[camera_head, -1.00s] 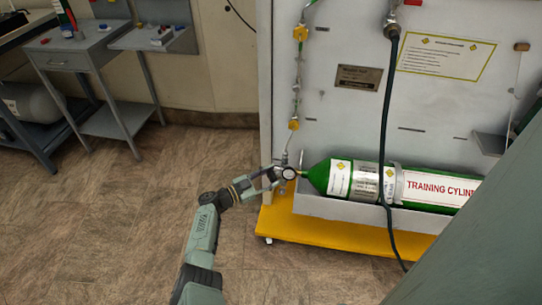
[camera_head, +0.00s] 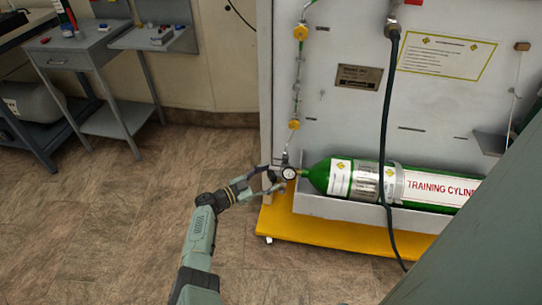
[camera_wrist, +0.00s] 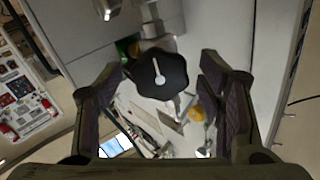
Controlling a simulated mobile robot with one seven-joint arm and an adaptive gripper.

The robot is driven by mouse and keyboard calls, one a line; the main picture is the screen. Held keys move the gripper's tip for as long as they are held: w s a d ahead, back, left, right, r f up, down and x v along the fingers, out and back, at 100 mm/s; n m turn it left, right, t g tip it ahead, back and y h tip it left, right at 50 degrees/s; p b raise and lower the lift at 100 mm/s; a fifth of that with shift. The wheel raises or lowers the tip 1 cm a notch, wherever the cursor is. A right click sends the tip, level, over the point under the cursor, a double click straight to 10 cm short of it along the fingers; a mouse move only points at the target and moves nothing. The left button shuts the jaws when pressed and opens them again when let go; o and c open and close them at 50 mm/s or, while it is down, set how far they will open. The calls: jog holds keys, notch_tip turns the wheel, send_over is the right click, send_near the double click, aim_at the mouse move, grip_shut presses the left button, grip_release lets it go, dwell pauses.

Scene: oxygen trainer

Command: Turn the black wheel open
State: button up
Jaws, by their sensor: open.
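The black wheel (camera_wrist: 162,75) has a lobed rim and a pale keyhole-shaped mark on its face. It shows in the wrist view between and just beyond my fingertips. My gripper (camera_wrist: 160,92) is open, with one finger on each side of the wheel; I cannot tell whether either finger touches it. In the head view my gripper (camera_head: 266,180) is at the neck end of the green training cylinder (camera_head: 318,176), beside a round white gauge (camera_head: 289,173). The wheel itself cannot be made out in the head view.
The cylinder lies in a grey trough on a yellow base (camera_head: 330,233) against a grey panel (camera_head: 345,120). A black hose (camera_head: 385,130) hangs in front of the cylinder. A grey side table (camera_head: 75,45) stands at the left. The floor (camera_head: 120,210) left of the panel is clear.

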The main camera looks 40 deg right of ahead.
jog(key=w+a, duration=0.1)
jog(key=a, duration=0.9)
jog(key=shift+w+a, duration=0.25)
jog(key=shift+a, duration=0.1)
